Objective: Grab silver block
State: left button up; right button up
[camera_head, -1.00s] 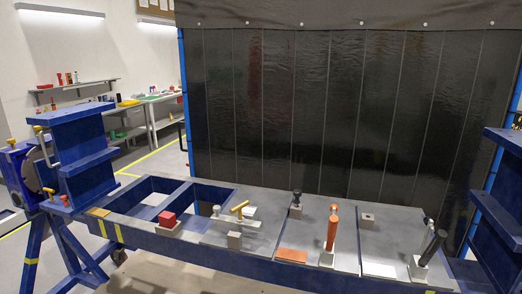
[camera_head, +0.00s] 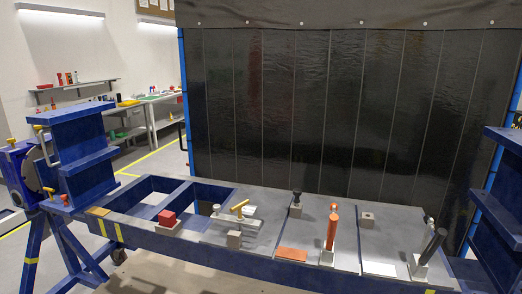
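I cannot tell which of the two the task means. Both rest on the blue jig frame (camera_head: 190,246). Neither of my grippers is in view.
A red block (camera_head: 167,219) sits on the left, beside an open gap in the frame. An orange upright handle (camera_head: 331,232), a black-knobbed post (camera_head: 296,203) and a tilted black handle (camera_head: 433,246) stand up from the plates. A dark curtain (camera_head: 330,110) hangs behind.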

aim_at(250, 211)
jog(key=i+j, duration=0.1)
jog(key=j, duration=0.25)
jog(key=i+j, duration=0.15)
jog(key=j, duration=0.2)
jog(key=i+j, duration=0.1)
jog(key=j, duration=0.25)
jog(key=j+z, duration=0.3)
jog(key=z, duration=0.2)
jog(key=i+j+z, duration=0.1)
jog(key=j+z, duration=0.55)
jog(key=z, duration=0.65)
